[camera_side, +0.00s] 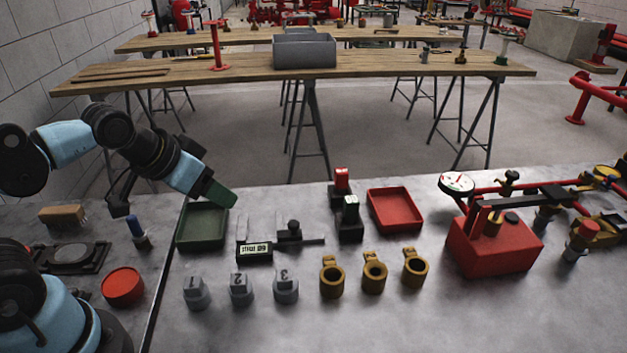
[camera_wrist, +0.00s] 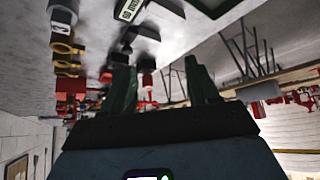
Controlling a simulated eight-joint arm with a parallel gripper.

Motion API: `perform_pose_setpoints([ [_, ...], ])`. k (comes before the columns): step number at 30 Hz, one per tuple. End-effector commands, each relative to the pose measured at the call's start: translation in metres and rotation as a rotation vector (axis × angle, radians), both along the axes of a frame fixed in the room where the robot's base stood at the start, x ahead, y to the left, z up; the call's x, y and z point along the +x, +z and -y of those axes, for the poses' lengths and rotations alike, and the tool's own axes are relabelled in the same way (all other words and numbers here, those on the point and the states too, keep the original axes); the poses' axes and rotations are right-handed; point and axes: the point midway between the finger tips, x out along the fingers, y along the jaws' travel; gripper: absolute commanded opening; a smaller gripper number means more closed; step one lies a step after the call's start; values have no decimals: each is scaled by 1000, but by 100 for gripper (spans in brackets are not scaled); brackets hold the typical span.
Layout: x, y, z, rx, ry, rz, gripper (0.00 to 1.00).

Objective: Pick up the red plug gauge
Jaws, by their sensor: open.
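The red plug gauge (camera_side: 341,181) stands upright in a dark block, in the middle of the bench in the side view. My gripper (camera_side: 222,196) is up and to the left of both gauges, above the green tray, with clear space between. In the wrist view its green fingers (camera_wrist: 162,82) are spread apart with nothing held between them. The wrist view is tilted and dark, and I cannot tell the red gauge there for sure.
A green tray (camera_side: 203,245) lies below my gripper, and a red tray (camera_side: 420,211) lies right of the gauges. A caliper with a display (camera_side: 254,252), numbered grey blocks (camera_side: 241,291) and brass fittings (camera_side: 374,275) lie in front. A red pump unit (camera_side: 490,250) stands at the right.

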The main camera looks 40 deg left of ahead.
Motion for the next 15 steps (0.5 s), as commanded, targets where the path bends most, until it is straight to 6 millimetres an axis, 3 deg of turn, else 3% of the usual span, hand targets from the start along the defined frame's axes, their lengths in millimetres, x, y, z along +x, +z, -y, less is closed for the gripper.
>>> perform_pose_setpoints([
  [11, 0, 0, 0, 1, -1, -1, 60],
  [15, 9, 8, 2, 8, -26, -14, 60],
])
